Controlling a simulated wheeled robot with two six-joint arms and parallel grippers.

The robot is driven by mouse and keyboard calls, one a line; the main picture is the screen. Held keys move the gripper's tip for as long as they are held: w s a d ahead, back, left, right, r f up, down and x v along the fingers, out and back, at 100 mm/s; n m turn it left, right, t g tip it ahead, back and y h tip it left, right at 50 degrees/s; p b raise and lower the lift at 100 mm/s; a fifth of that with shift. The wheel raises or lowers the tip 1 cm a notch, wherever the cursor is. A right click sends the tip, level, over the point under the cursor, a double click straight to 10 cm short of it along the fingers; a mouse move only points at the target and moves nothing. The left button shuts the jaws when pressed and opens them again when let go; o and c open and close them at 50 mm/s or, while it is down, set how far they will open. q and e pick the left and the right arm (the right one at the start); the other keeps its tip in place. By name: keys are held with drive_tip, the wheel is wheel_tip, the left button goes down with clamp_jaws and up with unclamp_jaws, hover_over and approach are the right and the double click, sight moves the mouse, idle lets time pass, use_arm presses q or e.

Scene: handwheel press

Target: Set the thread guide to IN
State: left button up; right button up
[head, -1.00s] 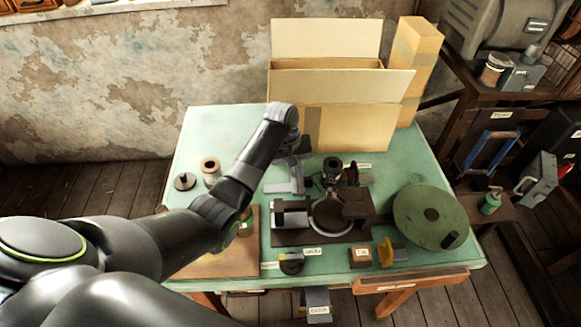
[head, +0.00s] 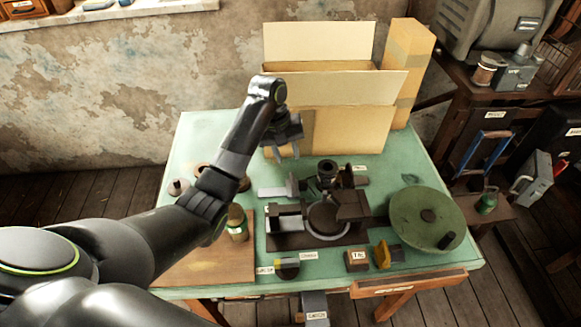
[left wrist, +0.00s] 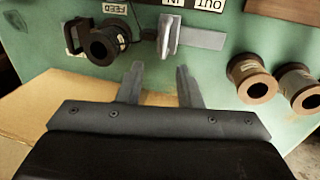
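The thread guide is a pale grey upright tab (left wrist: 168,35) on a flat grey bar (left wrist: 203,39). In the left wrist view the tab stands in front of the upside-down IN label (left wrist: 173,2), at that end of the bar; the OUT label (left wrist: 208,4) is beside it. In the head view the tab (head: 291,184) is at the right end of the bar (head: 271,193). My left gripper (head: 284,154) is above and behind the guide, in front of the cardboard box. Its fingers (left wrist: 158,72) are open, empty and apart from the tab. My right gripper is out of view.
The press (head: 328,216) stands just right of the guide, with a green handwheel (head: 427,218) farther right. The cardboard box (head: 352,130) stands close behind my gripper. A wooden board (head: 205,265) lies front left.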

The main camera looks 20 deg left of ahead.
use_arm(q)
wheel_tip(320, 180, up, 9)
drive_tip(key=a+p, duration=0.1)
drive_tip(key=p, duration=0.5)
drive_tip(key=shift+s+a+r, duration=0.2)
drive_tip(key=shift+s+a, duration=0.1)
drive_tip(key=shift+s, duration=0.1)
drive_tip(key=shift+f, duration=0.15)
